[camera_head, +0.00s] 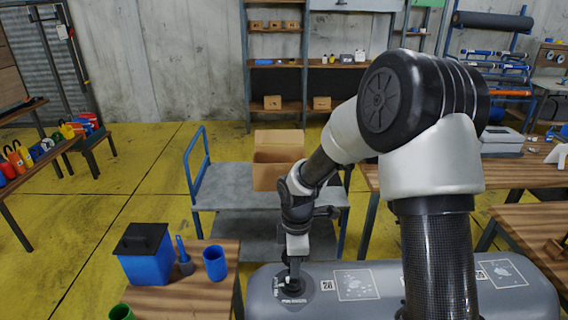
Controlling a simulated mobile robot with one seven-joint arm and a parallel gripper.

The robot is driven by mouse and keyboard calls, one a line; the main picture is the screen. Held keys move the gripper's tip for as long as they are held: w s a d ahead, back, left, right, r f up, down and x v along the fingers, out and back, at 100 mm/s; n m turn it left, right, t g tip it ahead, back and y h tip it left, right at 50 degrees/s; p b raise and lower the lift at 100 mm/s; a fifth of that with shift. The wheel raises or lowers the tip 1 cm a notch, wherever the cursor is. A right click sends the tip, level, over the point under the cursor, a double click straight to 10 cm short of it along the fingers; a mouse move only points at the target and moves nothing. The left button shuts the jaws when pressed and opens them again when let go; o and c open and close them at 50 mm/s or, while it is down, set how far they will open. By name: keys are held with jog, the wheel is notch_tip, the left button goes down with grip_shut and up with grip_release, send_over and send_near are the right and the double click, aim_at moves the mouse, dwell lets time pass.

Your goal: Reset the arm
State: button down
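My arm rises at the right of the head view and bends down toward the middle. The fingertips are small and dark against the valve. I cannot tell whether they touch it, or whether they are open or shut.
A wooden table (185,298) at the lower left holds a blue box with a black lid (147,262), a blue cup (215,263) and a brush-like tool (184,258). Behind my gripper stands a grey cart (235,188) with an open cardboard box (278,160).

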jog(key=s+d+r+m+t, duration=0.1)
jog(key=s+d+r+m, duration=0.15)
jog(key=r, duration=0.35)
jog(key=s+d+r+m+t+h, duration=0.1)
jog(key=s+d+r+m, duration=0.15)
jog(key=r, duration=0.45)
jog(key=s+d+r+m+t, duration=0.1)
jog(key=s+d+r+m, duration=0.1)
jog(key=r+m, duration=0.3)
jog(key=s+d+r+m+t, duration=0.1)
jog(key=s+r+m, duration=0.3)
jog(key=s, duration=0.2)
jog(key=s+d+r+m+t+y, duration=0.1)
jog(key=s+d+r+m, duration=0.1)
jog(key=s+r+m, duration=0.2)
jog(key=s+r, duration=0.1)
jog(key=s, duration=0.2)
jog(key=shift+s+t, duration=0.2)
jog(key=shift+t, duration=0.1)
jog(key=shift+a, duration=0.15)
